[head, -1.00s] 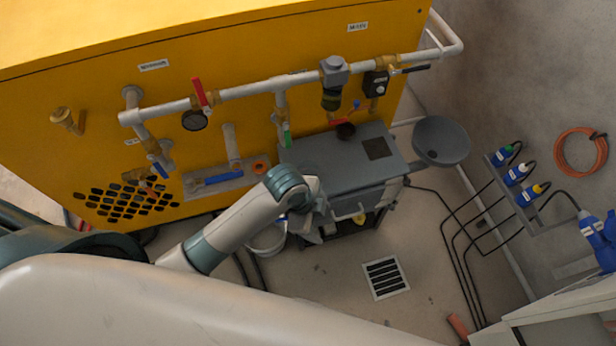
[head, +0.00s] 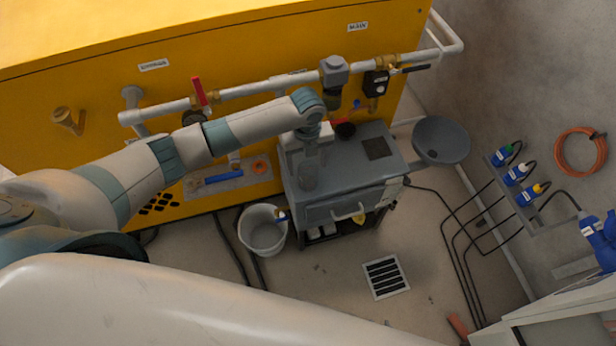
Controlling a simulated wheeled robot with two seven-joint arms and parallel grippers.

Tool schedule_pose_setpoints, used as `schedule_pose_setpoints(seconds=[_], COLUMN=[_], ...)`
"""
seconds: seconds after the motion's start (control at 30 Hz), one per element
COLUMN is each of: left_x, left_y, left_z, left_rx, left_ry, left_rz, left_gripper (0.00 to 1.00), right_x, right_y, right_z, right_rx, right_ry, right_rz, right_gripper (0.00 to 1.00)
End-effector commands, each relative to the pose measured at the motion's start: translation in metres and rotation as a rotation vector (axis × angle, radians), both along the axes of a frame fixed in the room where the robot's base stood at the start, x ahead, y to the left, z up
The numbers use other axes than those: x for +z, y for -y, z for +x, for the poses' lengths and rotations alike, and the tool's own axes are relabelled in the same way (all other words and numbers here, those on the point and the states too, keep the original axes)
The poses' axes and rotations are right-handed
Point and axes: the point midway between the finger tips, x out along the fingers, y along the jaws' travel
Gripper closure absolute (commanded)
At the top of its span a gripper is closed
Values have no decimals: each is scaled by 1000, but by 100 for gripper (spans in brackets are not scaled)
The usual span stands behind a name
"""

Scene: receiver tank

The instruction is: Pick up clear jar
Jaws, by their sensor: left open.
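The clear jar (head: 308,178) looks like a grey, see-through cylinder standing upright at the front left of the grey cart's top (head: 345,165). My left arm comes in from the left, and my left gripper (head: 309,158) points down over the jar's upper end. The gripper is open. Its fingers are small and partly hidden, so I cannot tell whether they touch the jar. My right gripper is not in view.
The yellow tank housing (head: 270,45) with white pipes and valves stands behind the cart. A white bucket (head: 262,232) is left of the cart. A grey round basin (head: 441,140) is right of it. A floor drain (head: 385,277) lies in front.

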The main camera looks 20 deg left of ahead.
Motion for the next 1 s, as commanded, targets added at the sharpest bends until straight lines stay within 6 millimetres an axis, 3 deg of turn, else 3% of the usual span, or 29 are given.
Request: schedule_pose_setpoints(seconds=[1.0], left_x=[-32], left_y=[1], left_z=[0], left_rx=[3], left_ry=[-1], left_rz=[-1], left_gripper=[31], right_x=[-1], right_y=[5], right_z=[-10], right_rx=[0], right_ry=[-28], right_rz=[-10], right_gripper=[69])
